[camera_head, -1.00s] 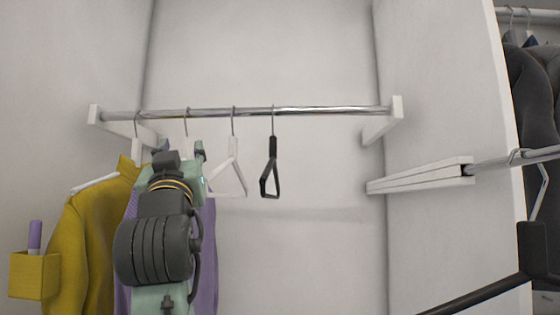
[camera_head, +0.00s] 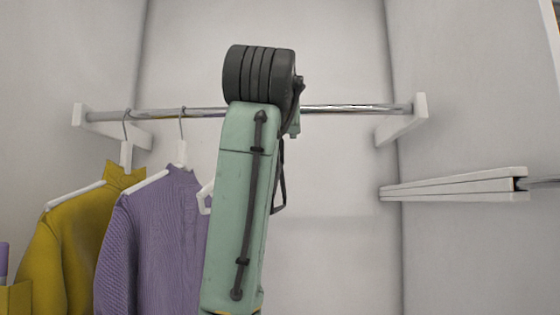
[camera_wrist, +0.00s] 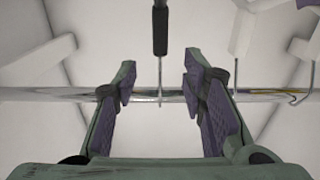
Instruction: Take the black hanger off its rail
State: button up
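The black hanger (camera_wrist: 160,31) hangs by a thin metal hook over the chrome rail (camera_wrist: 60,94). In the head view the rail (camera_head: 350,108) crosses the closet, and my arm hides most of the hanger; a thin dark edge of it (camera_head: 281,190) shows at the arm's right side. In the wrist view my gripper (camera_wrist: 160,88) is open, its two fingers on either side of the hook with clear gaps, at the height of the rail. The fingers touch nothing that I can see. In the head view my gripper is mostly hidden behind my arm.
A white hanger (camera_head: 205,197) hangs just left of my arm; it shows close by in the wrist view (camera_wrist: 243,32). A purple sweater (camera_head: 155,240) and a mustard sweater (camera_head: 80,235) hang further left. The rail right of my arm is empty. A white bracket (camera_head: 455,187) juts from the right wall.

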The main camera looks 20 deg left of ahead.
jog(key=p+x, duration=0.1)
jog(key=x, duration=0.2)
jog(key=p+x, duration=0.1)
jog(key=x, duration=0.1)
jog(key=shift+w+f+p, duration=0.15)
jog(key=shift+f+p, duration=0.1)
jog(key=shift+p, duration=0.1)
jog(key=shift+c, duration=0.5)
grip_shut()
